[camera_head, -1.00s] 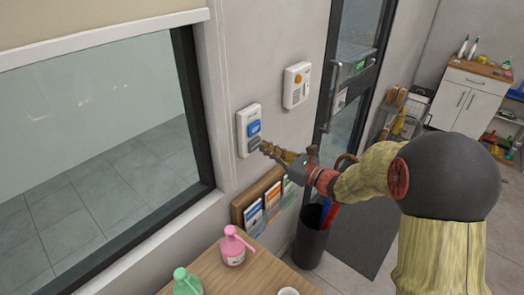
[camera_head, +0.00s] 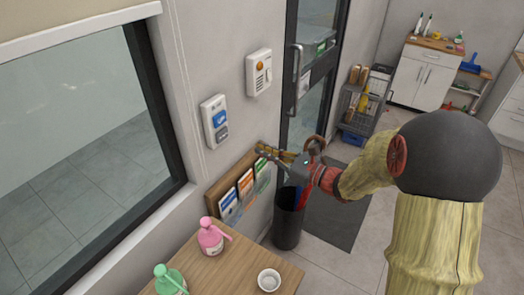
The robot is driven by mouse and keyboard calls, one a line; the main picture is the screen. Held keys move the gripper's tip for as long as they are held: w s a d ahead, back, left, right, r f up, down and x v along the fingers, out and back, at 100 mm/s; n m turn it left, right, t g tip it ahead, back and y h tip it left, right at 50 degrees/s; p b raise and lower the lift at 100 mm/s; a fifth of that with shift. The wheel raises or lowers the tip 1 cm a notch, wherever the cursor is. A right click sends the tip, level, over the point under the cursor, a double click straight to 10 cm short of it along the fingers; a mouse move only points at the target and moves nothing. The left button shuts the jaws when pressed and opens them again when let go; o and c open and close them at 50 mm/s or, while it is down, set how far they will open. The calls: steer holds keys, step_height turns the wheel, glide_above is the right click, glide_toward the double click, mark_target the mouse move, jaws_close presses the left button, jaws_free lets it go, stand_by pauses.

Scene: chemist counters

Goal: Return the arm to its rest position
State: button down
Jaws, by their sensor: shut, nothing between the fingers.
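My arm reaches in from the right side of the head view, bent at a large dark round joint of mine. My gripper (camera_head: 264,153) is shut and empty. It points left toward the wall, in front of the upper right part of the leaflet rack in the picture. I cannot tell whether it touches the rack. A white wall switch (camera_head: 214,121) with a blue upper button and a grey lower button is above and left of the gripper, apart from it.
The leaflet rack (camera_head: 216,193) hangs below the switch. A white intercom box (camera_head: 258,72) is to its right. A dark bin (camera_head: 287,228) stands below my gripper. A wooden table (camera_head: 228,262) holds a pink bottle (camera_head: 210,238), a green bottle (camera_head: 170,281) and a white cup (camera_head: 269,280). A glass door (camera_head: 316,60) stands behind.

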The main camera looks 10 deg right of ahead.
stand_by(0.5)
steer(key=s+a+f+n+g+h, duration=0.1)
steer(key=s+f+n+g+h, duration=0.15)
steer(key=s+n+g, duration=0.35)
steer(key=s+a+f+n+g+h, duration=0.15)
steer(key=s+f+n, duration=0.3)
steer(key=s, duration=0.45)
steer(key=s+a+f+n+g+h, duration=0.1)
steer(key=s+f+n+g, duration=0.25)
steer(key=s+n, duration=0.3)
steer(key=s+d+r+n+h, duration=0.5)
steer(key=s+d+n+h, duration=0.15)
steer(key=s+d, duration=0.2)
step_height(320, 180, up, 9)
steer(key=s+n+t+h, duration=0.1)
steer(key=n+t, duration=0.2)
steer(key=t, duration=0.1)
steer(key=shift+s+d+f, duration=0.15)
steer(key=shift+s, duration=0.2)
